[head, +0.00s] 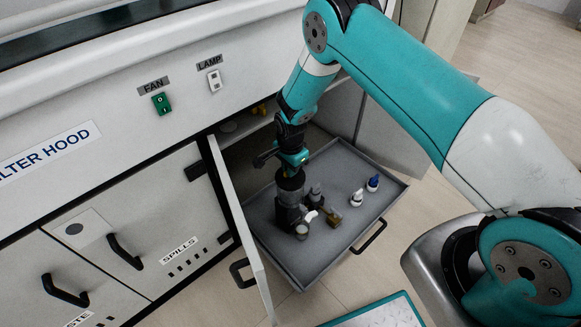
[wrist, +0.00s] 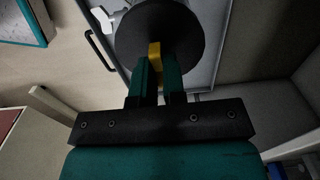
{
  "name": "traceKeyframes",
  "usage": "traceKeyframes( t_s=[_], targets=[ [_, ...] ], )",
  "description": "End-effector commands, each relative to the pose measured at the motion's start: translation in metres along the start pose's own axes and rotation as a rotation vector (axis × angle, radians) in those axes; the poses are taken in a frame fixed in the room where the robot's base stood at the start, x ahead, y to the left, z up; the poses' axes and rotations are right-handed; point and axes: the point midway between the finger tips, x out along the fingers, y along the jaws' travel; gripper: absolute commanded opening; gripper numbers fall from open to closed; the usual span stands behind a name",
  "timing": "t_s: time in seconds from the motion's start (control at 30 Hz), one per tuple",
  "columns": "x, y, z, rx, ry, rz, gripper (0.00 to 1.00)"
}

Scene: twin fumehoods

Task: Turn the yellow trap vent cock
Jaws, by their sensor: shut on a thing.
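The yellow trap vent cock (wrist: 154,52) is a narrow yellow piece over a dark round top (wrist: 190,28) in the wrist view. My gripper (wrist: 158,62) is shut on it, with one teal finger on each side. In the head view my gripper (head: 291,174) points down over a dark upright unit (head: 289,208) standing on the pulled-out grey tray (head: 262,215). The cock is hidden behind my gripper in the head view. I cannot tell the angle of the cock for sure.
White and blue-topped pieces (head: 373,184) and a brownish-yellow piece (head: 333,217) stand on the tray. An open cabinet door (head: 238,215) is just left of the tray. The green FAN switch (head: 161,103) and LAMP switch (head: 214,80) are above.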

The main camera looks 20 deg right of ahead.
Motion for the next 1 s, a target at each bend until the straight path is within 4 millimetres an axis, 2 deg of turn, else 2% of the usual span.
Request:
traceKeyframes(
  t_s=[0.53,0.57,0.6,0.67,1.0],
  targets=[
    [-0.0006,-0.0010,0.0022,0.026,-0.004,-0.002,0.00],
    [-0.0006,-0.0010,0.0022,0.026,-0.004,-0.002,0.13],
    [-0.0006,-0.0009,0.0021,0.026,-0.004,-0.002,0.22],
    [-0.0006,-0.0009,0.0017,0.026,-0.003,-0.002,0.36],
    [-0.0043,-0.0005,0.0006,0.027,-0.001,-0.001,0.36]
  ],
)
